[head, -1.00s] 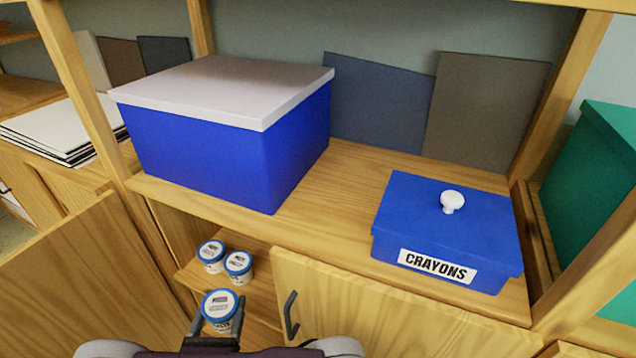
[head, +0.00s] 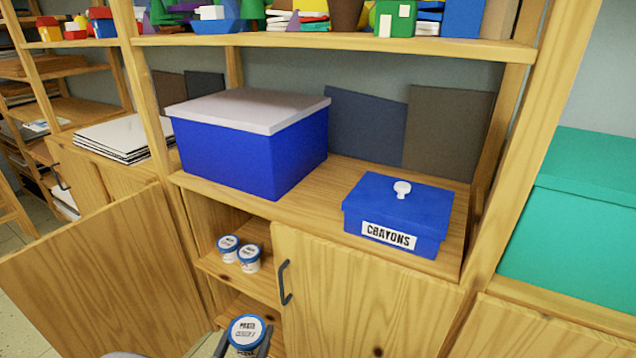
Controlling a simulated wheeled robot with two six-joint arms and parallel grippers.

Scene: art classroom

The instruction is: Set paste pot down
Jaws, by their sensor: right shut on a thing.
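The paste pot (head: 247,331), a small white tub with a blue-rimmed labelled lid, is upright at the bottom of the head view. My right gripper (head: 244,342) is shut on it, with a dark finger on each side. It is in front of the open cupboard, below and nearer than the inner shelf (head: 262,287). Two similar pots, one at the left (head: 228,248) and one at the right (head: 249,258), stand side by side on that shelf. My left gripper is not in view.
The left cupboard door (head: 110,285) stands open; the right door (head: 365,300) with a dark handle is shut beside the opening. Above, a blue box with a white lid (head: 240,150) and a blue crayons box (head: 398,212) sit on the counter (head: 320,200).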

